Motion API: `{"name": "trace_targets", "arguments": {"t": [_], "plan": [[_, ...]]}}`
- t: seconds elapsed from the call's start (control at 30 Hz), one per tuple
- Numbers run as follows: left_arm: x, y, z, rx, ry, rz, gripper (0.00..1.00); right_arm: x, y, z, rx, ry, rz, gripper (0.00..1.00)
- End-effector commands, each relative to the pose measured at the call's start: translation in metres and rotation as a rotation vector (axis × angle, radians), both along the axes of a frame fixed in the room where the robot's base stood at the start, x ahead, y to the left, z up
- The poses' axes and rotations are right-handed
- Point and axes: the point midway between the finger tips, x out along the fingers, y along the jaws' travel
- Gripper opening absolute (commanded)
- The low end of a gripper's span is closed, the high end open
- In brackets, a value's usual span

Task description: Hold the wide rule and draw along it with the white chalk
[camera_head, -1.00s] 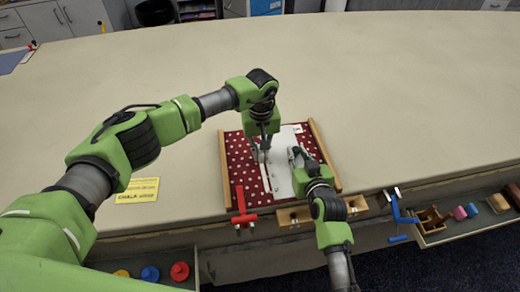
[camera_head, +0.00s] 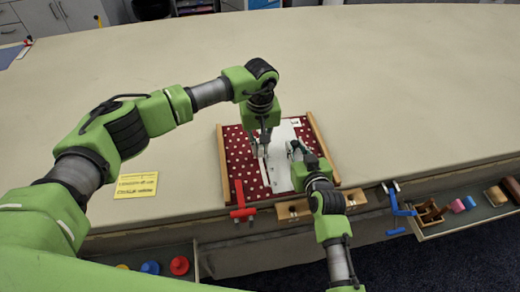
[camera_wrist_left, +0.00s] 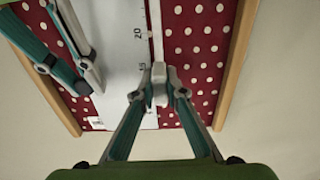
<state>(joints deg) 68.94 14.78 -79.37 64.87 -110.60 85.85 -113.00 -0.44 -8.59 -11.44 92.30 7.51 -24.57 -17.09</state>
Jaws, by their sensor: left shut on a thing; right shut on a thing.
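The wide rule (camera_head: 280,174) is a white plate lying flat on a dark red, white-dotted cloth (camera_head: 243,167). It also shows in the left wrist view (camera_wrist_left: 118,40), with numbers along one edge. My left gripper (camera_head: 262,150) is shut on the white chalk at that edge; a pale piece shows between its fingertips in the left wrist view (camera_wrist_left: 158,82). A whitish strip (camera_wrist_left: 156,30) runs along the edge from the chalk. My right gripper (camera_head: 297,150) is shut over the rule's other side; it also shows in the left wrist view (camera_wrist_left: 88,75). What its fingertips grip is hidden.
Wooden strips (camera_head: 223,165) border the cloth. A red clamp (camera_head: 241,206) and a blue clamp (camera_head: 398,206) are at the table's front edge. A yellow note (camera_head: 136,185) lies left. Open drawers with small objects sit below. The table behind is clear.

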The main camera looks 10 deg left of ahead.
Motion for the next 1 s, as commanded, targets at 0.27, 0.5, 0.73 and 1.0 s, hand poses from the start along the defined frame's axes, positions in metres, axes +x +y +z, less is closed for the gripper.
{"name": "trace_targets", "arguments": {"t": [0.27, 0.5, 0.73, 1.0], "plan": [[0.001, 0.000, 0.030, -0.001, -0.003, -0.001, 0.00, 0.000, 0.000, 0.000, 0.000, 0.000, 0.000, 0.00], [0.001, 0.000, 0.047, 0.000, -0.002, 0.000, 0.00, 0.000, 0.000, 0.000, 0.000, 0.000, 0.000, 0.00], [0.001, 0.000, 0.048, -0.001, -0.003, 0.000, 0.00, 0.000, 0.000, 0.000, 0.000, 0.000, 0.000, 0.00], [0.001, 0.000, 0.048, -0.001, -0.003, 0.000, 0.00, 0.000, 0.000, 0.000, 0.000, 0.000, 0.000, 0.26]]}}
